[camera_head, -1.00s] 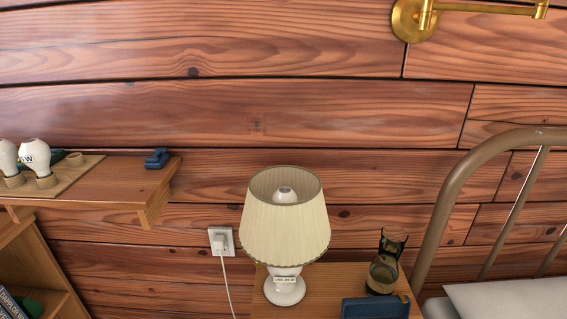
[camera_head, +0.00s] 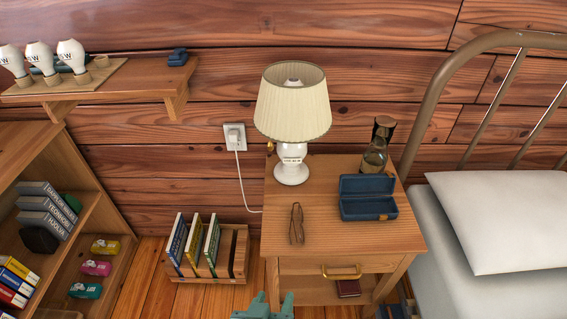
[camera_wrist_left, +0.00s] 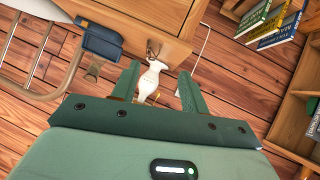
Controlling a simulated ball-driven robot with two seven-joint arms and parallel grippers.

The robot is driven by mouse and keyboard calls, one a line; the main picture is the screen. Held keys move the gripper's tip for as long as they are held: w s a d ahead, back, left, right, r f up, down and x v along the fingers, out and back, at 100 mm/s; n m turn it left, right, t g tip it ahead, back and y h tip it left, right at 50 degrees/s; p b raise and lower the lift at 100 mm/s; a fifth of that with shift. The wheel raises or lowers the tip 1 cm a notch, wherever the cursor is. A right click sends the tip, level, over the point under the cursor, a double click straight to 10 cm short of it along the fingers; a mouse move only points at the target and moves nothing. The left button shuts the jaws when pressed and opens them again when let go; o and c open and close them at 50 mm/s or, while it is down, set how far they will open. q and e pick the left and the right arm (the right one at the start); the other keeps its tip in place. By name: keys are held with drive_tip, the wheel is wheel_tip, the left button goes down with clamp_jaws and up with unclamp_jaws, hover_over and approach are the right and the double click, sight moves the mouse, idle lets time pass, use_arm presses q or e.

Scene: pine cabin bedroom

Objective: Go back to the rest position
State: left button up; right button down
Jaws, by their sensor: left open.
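My left gripper (camera_head: 264,306) shows at the bottom edge of the head view, in front of the nightstand (camera_head: 345,240) and below its top. In the left wrist view its two green fingers (camera_wrist_left: 158,88) stand apart with nothing held between them. The lamp's white base (camera_wrist_left: 149,80) shows beyond the fingers, apart from them. My right gripper is in neither view.
The nightstand bears a lamp (camera_head: 293,105), an open blue case (camera_head: 367,198), folded glasses (camera_head: 297,223) and a carafe (camera_head: 374,157). A book rack (camera_head: 208,262) and bookshelf (camera_head: 105,205) stand left. The bed (camera_head: 450,245) is right. A wall shelf (camera_head: 135,78) holds bulbs.

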use_arm(q)
wheel_tip(320, 180, down, 13)
drive_tip(key=s+a+m+g, duration=0.1)
drive_tip(key=a+m+g, duration=0.2)
drive_tip(key=m, duration=0.3)
drive_tip(key=s+a+f+m+g+y+p, duration=0.1)
drive_tip(key=s+a+f+p, duration=0.1)
drive_tip(key=s+a+f, duration=0.3)
drive_tip(key=s+a+f+g+p, duration=0.1)
drive_tip(key=s+a+f+g, duration=0.15)
drive_tip(key=a+f, duration=0.4)
drive_tip(key=s+a+f+n+g+p, duration=0.1)
drive_tip(key=s+a+f, duration=0.1)
drive_tip(key=s, duration=0.8)
drive_tip(key=s+a+f+n+g+y+p, duration=0.1)
drive_tip(key=s+a+g+p, duration=0.1)
drive_tip(key=s, duration=0.8)
drive_tip(key=s+a+f+n+g+y+p, duration=0.1)
drive_tip(key=s+a, duration=0.3)
drive_tip(key=s, duration=0.6)
drive_tip(key=shift+a+f+p, duration=0.35)
drive_tip(key=shift+f+p, duration=0.2)
drive_tip(key=shift+f, duration=0.3)
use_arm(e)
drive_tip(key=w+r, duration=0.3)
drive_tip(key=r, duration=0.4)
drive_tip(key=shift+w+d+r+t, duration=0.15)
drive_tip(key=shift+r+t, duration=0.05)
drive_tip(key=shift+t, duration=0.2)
